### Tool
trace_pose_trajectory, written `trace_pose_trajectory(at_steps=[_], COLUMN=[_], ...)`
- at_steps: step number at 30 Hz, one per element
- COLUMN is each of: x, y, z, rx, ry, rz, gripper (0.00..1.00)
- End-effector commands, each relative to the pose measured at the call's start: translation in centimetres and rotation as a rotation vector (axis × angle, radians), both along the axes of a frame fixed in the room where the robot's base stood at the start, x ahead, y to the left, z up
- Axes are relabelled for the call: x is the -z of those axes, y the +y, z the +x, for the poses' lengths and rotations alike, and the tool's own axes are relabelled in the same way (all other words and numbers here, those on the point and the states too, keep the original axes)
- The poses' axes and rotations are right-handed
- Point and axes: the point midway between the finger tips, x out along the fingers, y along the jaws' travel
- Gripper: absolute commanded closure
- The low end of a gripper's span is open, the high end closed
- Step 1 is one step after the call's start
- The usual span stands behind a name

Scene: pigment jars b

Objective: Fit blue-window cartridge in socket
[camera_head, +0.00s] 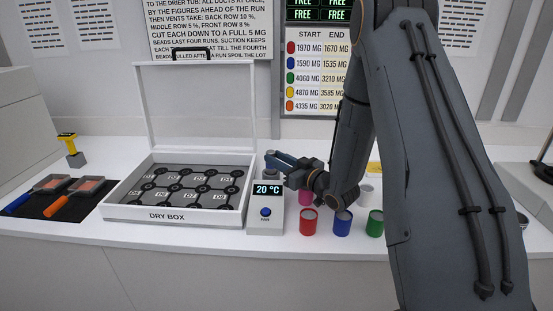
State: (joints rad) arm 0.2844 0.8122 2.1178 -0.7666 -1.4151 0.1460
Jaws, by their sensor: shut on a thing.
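My gripper (272,164) is at the end of my arm, low over the bench, just behind and above the white device with the "20 °C" display (267,190). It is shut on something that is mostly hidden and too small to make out. A small grey part (271,175) shows below the fingertips at the device's top; I cannot tell if it is the cartridge or part of the device. No blue window can be made out, and no socket can be identified for certain. The device has a blue round knob on its front.
An open dry box (180,214) with a raised lid stands left of the device. Red (309,222), blue (342,224) and green (375,224) jars stand close on the right, with pink and white ones behind. A dark mat (48,208) with handled tools lies far left.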

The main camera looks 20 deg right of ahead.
Motion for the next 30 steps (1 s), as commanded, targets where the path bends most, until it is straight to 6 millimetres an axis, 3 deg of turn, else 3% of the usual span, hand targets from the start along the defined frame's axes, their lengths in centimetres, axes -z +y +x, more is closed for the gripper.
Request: trace_pose_trajectory(at_steps=[15,16,20,30], x=[1.2,1.2,1.2,1.2], y=[0.0,0.0,0.0,-0.2], z=[0.0,0.0,0.0,-0.3], rx=[0.000,0.000,0.000,0.001], ry=[0.000,0.000,0.000,0.001], rz=[0.000,0.000,0.000,0.000], gripper=[0.99,0.74,0.54,0.54])
